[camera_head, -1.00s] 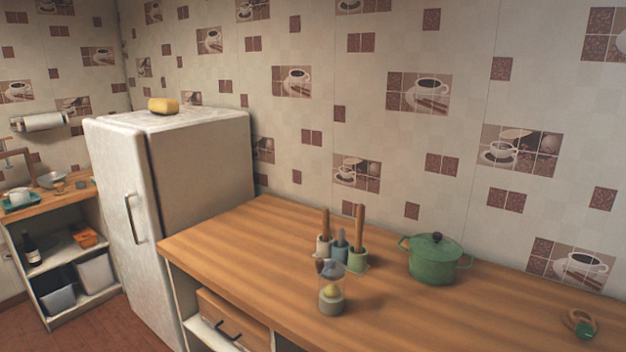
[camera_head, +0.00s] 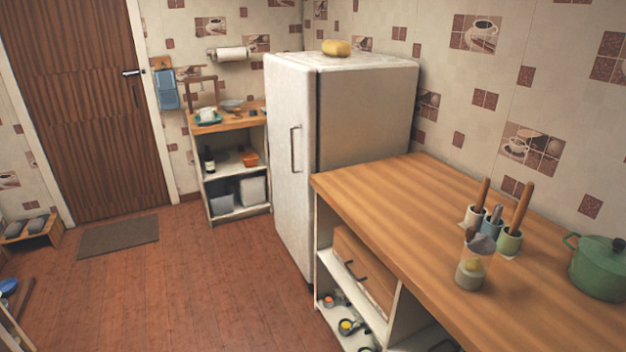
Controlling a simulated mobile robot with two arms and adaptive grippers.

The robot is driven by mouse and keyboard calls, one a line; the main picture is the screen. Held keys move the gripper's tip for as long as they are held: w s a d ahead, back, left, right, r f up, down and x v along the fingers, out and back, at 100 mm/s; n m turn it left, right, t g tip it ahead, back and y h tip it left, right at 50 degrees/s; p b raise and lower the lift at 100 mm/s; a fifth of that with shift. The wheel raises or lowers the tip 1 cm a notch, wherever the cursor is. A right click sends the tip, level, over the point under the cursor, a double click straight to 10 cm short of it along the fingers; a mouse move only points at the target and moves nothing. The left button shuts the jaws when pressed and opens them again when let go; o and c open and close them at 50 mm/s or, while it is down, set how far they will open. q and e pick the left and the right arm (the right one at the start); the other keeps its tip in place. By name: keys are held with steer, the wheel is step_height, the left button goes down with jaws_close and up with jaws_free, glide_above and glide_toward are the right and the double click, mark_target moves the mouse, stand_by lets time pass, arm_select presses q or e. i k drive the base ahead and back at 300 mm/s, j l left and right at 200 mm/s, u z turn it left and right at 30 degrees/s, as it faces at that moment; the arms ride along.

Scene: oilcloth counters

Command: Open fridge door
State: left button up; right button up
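The white fridge (camera_head: 366,118) stands against the tiled wall, at the far end of the wooden counter. Its door (camera_head: 288,165) faces left and looks shut. The lower right part of the fridge is hidden behind the counter. Neither of my grippers is in view.
The wooden counter (camera_head: 400,205) juts out at right, bearing utensil pots, a glass jar (camera_head: 472,262) and a green pot (camera_head: 600,268). A shelf unit (camera_head: 236,160) stands left of the fridge. Red floor (camera_head: 200,275) is open before the fridge. A brown door (camera_head: 85,110) is at left.

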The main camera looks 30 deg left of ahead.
mark_target(291, 86)
steer(key=i+j, duration=0.25)
steer(key=j, duration=0.15)
steer(key=i+j+z, duration=0.15)
steer(key=i+j, duration=0.35)
steer(key=j, duration=0.3)
steer(key=i+j+z, duration=0.1)
steer(key=j, duration=0.3)
steer(key=i, duration=0.1)
